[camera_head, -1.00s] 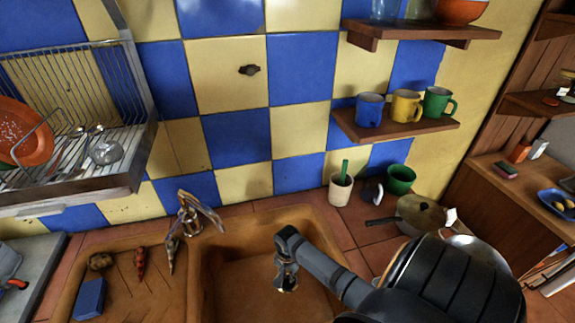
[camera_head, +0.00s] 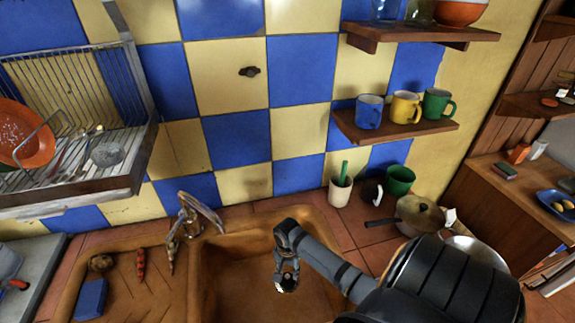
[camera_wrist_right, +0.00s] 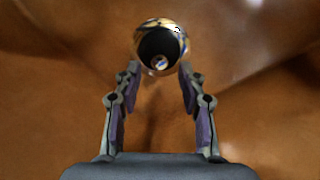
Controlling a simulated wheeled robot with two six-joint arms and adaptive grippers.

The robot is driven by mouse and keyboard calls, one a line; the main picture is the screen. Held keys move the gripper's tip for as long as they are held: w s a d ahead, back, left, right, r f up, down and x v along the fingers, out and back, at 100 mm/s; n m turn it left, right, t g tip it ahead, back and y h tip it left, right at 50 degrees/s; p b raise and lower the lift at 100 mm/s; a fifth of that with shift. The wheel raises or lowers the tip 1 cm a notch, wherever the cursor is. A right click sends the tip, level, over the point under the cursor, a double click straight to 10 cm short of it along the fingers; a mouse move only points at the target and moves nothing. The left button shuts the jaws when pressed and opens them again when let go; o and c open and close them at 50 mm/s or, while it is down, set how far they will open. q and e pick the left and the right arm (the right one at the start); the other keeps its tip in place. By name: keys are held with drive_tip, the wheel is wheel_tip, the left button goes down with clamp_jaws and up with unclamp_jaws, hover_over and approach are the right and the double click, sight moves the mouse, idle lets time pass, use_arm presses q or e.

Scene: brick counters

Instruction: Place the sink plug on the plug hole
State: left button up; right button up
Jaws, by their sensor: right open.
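A round, shiny metal piece with a black middle and a small bright knob, apparently the sink plug (camera_wrist_right: 158,44), lies just beyond my right fingertips (camera_wrist_right: 160,70) in the right wrist view. A gold and silver rim surrounds the black part; I cannot tell whether this rim is the plug hole or part of the plug. My right gripper (camera_head: 287,273) points down into the brown sink basin (camera_head: 225,275) in the head view. It is open and empty, with the shiny piece directly below its tips. My left gripper is not in view.
A tap (camera_head: 188,216) stands behind the sink. A blue sponge (camera_head: 90,298) and several small items lie on the drainer at left.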

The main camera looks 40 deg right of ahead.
sight(287, 276)
wheel_tip(287, 276, up, 8)
drive_tip(key=shift+r, duration=0.1)
idle(0.5)
